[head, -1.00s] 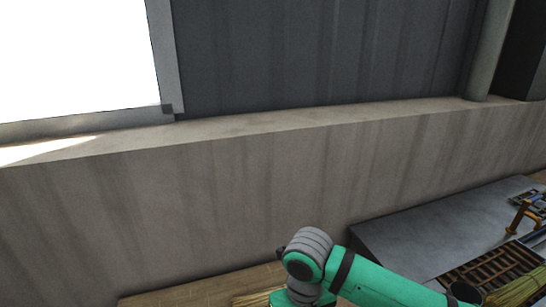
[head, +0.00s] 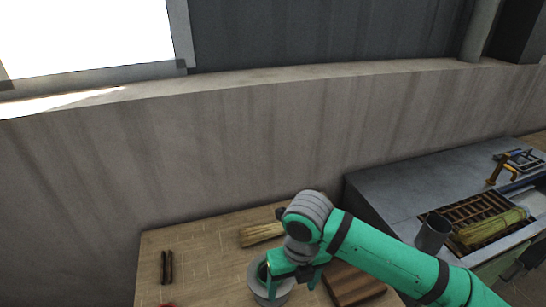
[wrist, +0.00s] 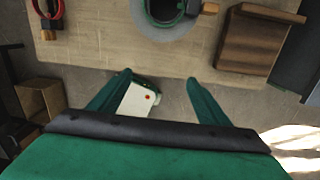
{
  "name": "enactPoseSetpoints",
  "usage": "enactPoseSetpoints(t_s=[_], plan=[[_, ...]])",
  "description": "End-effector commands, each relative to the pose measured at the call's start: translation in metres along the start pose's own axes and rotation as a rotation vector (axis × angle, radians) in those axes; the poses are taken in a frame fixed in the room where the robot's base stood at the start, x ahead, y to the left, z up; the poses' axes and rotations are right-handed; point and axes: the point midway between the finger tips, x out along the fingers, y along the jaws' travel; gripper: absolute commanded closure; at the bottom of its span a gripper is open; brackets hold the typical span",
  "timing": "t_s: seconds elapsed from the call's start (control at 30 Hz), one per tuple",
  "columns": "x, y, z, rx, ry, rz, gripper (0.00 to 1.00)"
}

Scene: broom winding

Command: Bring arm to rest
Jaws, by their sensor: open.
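My arm is green with grey joints and reaches in from the lower right of the head view. My gripper (head: 292,284) hangs at its end, low over the near part of the wooden table (head: 205,240). In the wrist view my gripper (wrist: 158,80) has its two green fingers spread wide apart, with nothing held between them. The fingers show against the floor just off the table's edge. The arm hides part of the tabletop in the head view.
A grey round piece (head: 268,288) with a green coil (wrist: 165,14) and a wooden block (wrist: 260,40) are close by. Straw (head: 262,234), two dark sticks (head: 167,267) and a red ring (wrist: 47,10) lie on the table. A grey bench (head: 415,185) stands right, bearing a dark cup (head: 433,232).

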Motion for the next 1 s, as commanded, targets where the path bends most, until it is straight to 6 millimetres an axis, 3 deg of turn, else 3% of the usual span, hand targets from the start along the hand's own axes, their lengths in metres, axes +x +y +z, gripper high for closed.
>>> enactPoseSetpoints(t_s=[0.37,0.57,0.8,1.0], plan=[[0.002,0.061,0.042,0.078,-0.152,0.172,0.30],[-0.007,0.115,0.074,0.167,-0.268,0.350,0.30],[-0.039,0.190,0.117,0.359,-0.406,0.680,0.30],[-0.071,0.231,0.142,0.549,-0.464,0.965,0.30]])
